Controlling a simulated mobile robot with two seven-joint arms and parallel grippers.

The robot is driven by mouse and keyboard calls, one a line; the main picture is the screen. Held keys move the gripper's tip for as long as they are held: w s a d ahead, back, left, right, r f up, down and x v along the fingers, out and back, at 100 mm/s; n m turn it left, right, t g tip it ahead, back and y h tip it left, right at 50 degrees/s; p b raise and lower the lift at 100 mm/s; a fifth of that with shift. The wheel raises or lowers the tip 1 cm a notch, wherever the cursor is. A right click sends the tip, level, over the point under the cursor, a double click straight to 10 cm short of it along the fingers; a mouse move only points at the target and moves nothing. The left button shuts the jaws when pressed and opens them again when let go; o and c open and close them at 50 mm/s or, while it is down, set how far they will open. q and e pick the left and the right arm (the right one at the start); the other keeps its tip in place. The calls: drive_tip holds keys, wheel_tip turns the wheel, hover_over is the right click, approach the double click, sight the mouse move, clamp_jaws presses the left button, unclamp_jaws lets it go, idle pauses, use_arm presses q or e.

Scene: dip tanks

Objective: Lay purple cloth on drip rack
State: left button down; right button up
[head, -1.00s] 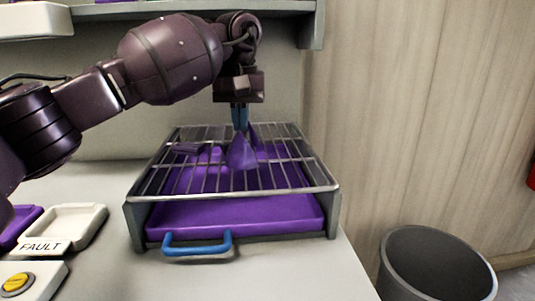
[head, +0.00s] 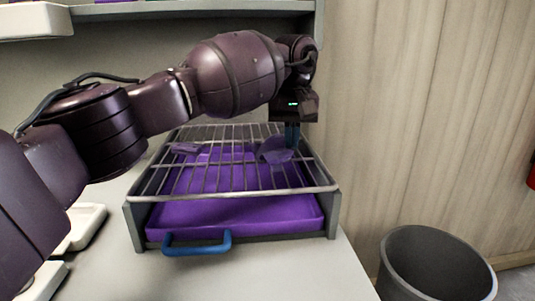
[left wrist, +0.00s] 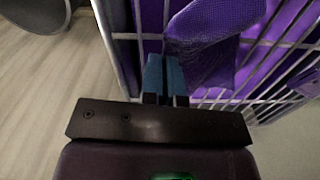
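The drip rack (head: 235,192) is a wire grid over a purple tray (head: 235,215) with a blue handle. The purple cloth (head: 274,152) lies low over the right back wires, with its right end at my left gripper (head: 292,138). In the left wrist view the blue fingertips (left wrist: 166,68) are close together on the cloth's edge, and the cloth (left wrist: 212,35) spreads away from them over the wires. My right gripper is in neither view.
A grey bin (head: 435,262) stands right of the counter. A white tray (head: 85,222) is at the left, partly behind my arm. A shelf (head: 200,8) hangs above.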

use_arm(q)
drive_tip(key=c, duration=1.8)
unclamp_jaws()
drive_tip(key=o, duration=0.9)
drive_tip(key=shift+r, duration=0.1)
